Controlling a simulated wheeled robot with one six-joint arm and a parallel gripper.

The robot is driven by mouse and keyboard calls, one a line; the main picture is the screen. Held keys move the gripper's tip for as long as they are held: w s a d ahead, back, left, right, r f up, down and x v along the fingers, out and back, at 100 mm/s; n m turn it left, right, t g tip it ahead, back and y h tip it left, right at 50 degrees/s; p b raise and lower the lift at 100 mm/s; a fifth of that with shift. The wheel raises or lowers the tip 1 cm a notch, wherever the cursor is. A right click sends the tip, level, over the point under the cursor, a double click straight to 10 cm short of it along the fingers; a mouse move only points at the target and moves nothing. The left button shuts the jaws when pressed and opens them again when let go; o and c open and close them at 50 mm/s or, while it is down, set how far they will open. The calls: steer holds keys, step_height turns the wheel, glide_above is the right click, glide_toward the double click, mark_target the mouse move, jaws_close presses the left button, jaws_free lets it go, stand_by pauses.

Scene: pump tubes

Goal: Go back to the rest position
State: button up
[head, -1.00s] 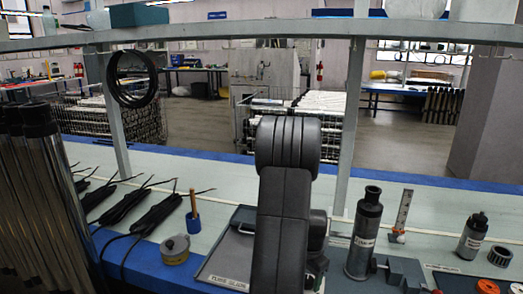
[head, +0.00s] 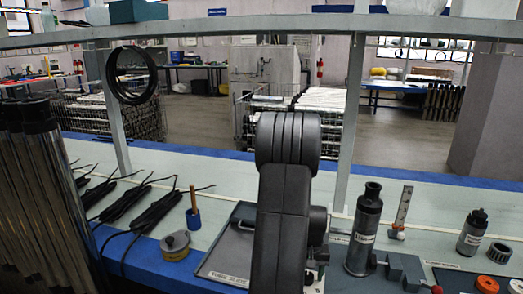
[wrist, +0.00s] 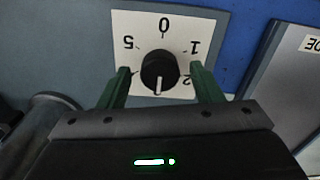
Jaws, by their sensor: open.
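My gripper (wrist: 160,68) is open in the wrist view, its two green fingers spread with nothing between them in their grip. A black round knob (wrist: 160,74) with a white pointer mark shows between the fingertips, apart from both. The knob sits on a white dial plate (wrist: 205,28) with the figures 0, 1, 2 and 5, seen upside down. The pointer mark is toward the gripper's side of the plate. In the head view my arm stands in the middle and the gripper is hidden.
A dark grey pump body (head: 364,228) stands upright right of my arm, with a smaller cylinder (head: 472,232) farther right. A tray (head: 222,262), a round tin (head: 175,246) and black cable bundles (head: 125,203) lie left. A shelf beam (head: 250,34) crosses above the bench.

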steer(key=n, duration=0.9)
steer(key=shift+n, duration=0.3)
stand_by(0.4)
